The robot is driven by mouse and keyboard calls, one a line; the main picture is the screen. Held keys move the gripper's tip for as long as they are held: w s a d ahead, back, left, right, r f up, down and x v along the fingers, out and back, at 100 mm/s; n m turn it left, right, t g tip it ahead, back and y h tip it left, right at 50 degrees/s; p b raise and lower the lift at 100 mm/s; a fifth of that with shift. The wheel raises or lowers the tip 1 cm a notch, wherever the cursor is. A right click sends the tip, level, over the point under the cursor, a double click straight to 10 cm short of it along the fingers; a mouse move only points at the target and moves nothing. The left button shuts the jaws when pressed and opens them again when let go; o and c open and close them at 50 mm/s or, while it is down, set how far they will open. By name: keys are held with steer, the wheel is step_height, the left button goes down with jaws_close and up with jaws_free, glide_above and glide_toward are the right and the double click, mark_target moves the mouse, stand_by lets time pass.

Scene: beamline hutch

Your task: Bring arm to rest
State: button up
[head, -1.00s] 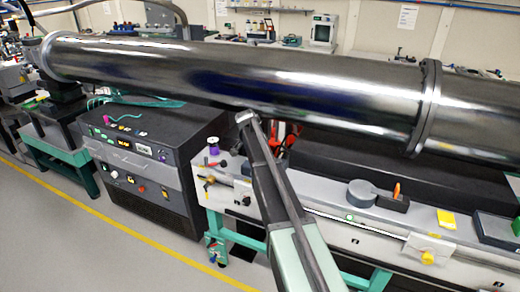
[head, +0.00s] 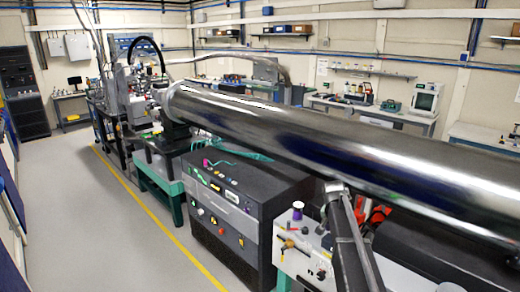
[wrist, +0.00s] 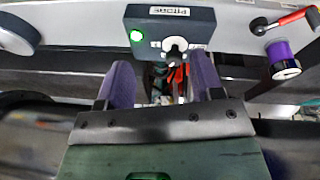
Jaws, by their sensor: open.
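My gripper (wrist: 161,78) shows in the wrist view with its two purple fingers spread apart. Nothing is held between them. Beyond the fingertips is a dark control box (wrist: 170,33) with a lit green button, a pale knob and a label. In the head view my arm rises from the bottom edge towards the large steel tube. The gripper itself cannot be made out there.
The long steel tube (head: 300,130) crosses the head view above a black equipment cabinet (head: 236,200). A purple spool (wrist: 282,60) is at the right in the wrist view, beside a red-handled tool (wrist: 290,20). Floor at left (head: 100,220) is clear.

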steer(key=s+a+f+n+y+b, duration=0.1)
steer(key=s+a+n, duration=0.1)
steer(key=s+a, duration=0.3)
steer(key=s+a+f+n+y+b, duration=0.1)
steer(key=s+a+n, duration=0.2)
steer(key=s, duration=1.1)
steer(key=s+a+f+n+g+b, duration=0.1)
steer(key=s+a+f+n, duration=0.1)
steer(key=s+a, duration=0.6)
steer(key=shift+s+a+n+y, duration=0.35)
steer(key=shift+s+n+y, duration=0.05)
steer(key=shift+s, duration=0.5)
steer(key=shift+f, duration=0.1)
